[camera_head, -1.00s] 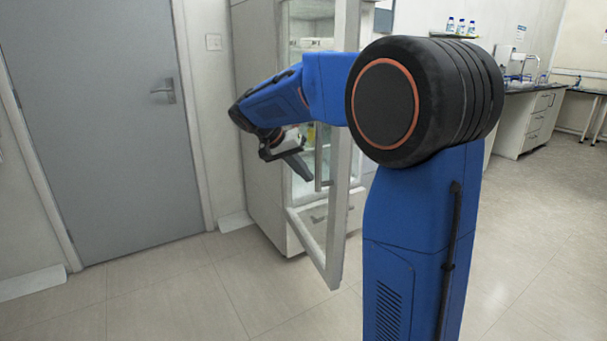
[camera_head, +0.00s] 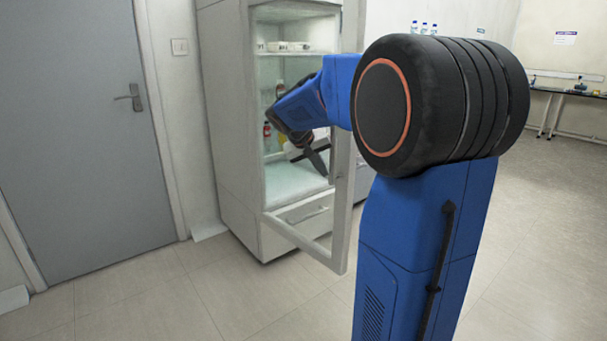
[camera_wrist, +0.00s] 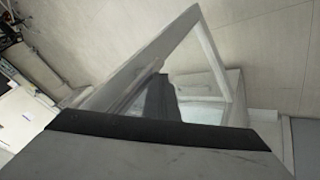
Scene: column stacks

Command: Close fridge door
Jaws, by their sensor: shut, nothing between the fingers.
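The white fridge (camera_head: 228,120) stands against the wall beside the grey door, and its interior is visible. Its glass-paned fridge door (camera_head: 347,215) is hinged open and sticks out toward me. The door's frame also shows in the wrist view (camera_wrist: 150,62), tilted across the middle. My gripper (camera_head: 318,165) is shut and empty. In the head view it appears in front of the fridge opening, on the left of the door frame's upright edge. I cannot tell whether it touches the door. In the wrist view a dark finger shows near the door frame, partly hidden by the grey wrist body.
Shelves inside the fridge hold white trays (camera_head: 285,46) and a small red bottle (camera_head: 267,130). A grey room door (camera_head: 75,130) is on the left. The tiled floor (camera_head: 150,300) in front is clear. A bench (camera_head: 575,93) stands at the far right.

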